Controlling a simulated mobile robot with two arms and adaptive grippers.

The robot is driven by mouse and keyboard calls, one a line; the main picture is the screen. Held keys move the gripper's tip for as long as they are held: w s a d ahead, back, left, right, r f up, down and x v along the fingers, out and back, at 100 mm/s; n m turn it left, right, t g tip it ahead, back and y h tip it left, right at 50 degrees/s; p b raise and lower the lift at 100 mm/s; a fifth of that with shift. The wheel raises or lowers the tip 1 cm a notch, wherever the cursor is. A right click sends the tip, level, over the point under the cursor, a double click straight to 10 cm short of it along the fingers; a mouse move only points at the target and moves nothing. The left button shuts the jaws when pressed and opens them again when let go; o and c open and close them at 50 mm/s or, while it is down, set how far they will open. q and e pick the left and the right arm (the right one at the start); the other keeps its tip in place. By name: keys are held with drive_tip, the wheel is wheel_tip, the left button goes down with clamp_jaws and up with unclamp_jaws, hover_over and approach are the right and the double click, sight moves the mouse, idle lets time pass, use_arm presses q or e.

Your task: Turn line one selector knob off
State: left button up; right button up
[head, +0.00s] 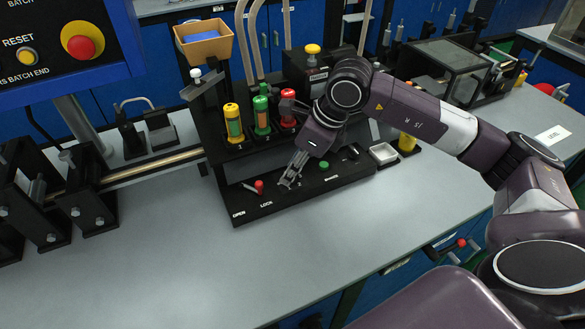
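My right gripper (289,182) reaches down from the right onto the black control panel (222,190). Its fingertips are at the panel surface, right of a small red-tipped lever (259,187) near the words OPEN and LOCK. A selector knob cannot be made out clearly. The spot at the fingertips is partly hidden by the fingers, so I cannot tell whether they are open or shut on something. A green button (324,164) sits on the panel just right of the gripper. My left gripper is not in view.
Yellow (233,122), green (261,116) and red (288,121) cylinders stand behind the panel. A small white tray (383,153) lies to the right. A blue box with a red RESET-side button (82,46) hangs at upper left. The grey bench (210,270) is clear in front.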

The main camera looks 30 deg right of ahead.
drive_tip(key=v, duration=1.2)
idle(0.6)
